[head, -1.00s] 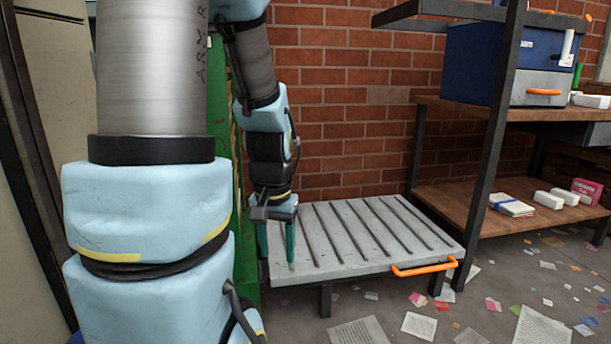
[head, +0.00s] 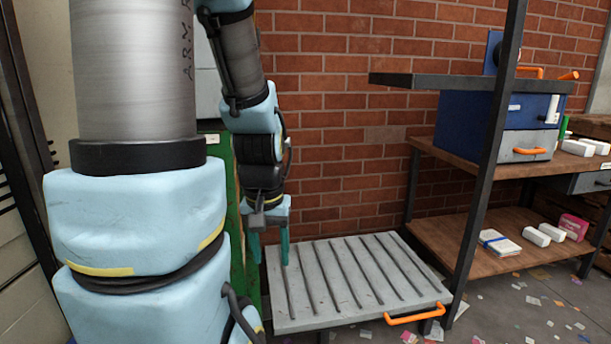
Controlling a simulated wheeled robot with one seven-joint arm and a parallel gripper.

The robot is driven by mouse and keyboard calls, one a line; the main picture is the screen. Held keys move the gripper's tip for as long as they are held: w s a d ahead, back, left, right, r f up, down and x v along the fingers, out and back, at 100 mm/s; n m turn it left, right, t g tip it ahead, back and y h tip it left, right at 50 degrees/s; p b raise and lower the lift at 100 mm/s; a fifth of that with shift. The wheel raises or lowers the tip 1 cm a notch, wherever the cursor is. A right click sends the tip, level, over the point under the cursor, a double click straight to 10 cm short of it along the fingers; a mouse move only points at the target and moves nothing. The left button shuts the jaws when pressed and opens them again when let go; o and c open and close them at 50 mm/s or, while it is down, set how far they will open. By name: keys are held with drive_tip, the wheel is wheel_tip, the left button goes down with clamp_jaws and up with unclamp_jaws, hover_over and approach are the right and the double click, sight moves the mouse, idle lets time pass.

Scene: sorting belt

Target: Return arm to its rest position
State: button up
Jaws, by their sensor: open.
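My gripper (head: 270,250) hangs from my arm, pointing down, with its two green fingers apart. Nothing shows between the fingers. It is in front of or over the left back corner of a grey ribbed platform (head: 330,318); I cannot tell how high above it. My arm is bent, with its large near links filling the left of the head view.
The platform has an orange handle (head: 418,314) at its front right. At the right stands a shelf (head: 470,258) with a blue box (head: 470,120), white packages and a pink box (head: 573,227). A brick wall (head: 335,150) is behind. Papers litter the floor.

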wheel_tip(320, 180, up, 15)
drive_tip(key=p, duration=1.2)
drive_tip(key=shift+p, duration=0.35)
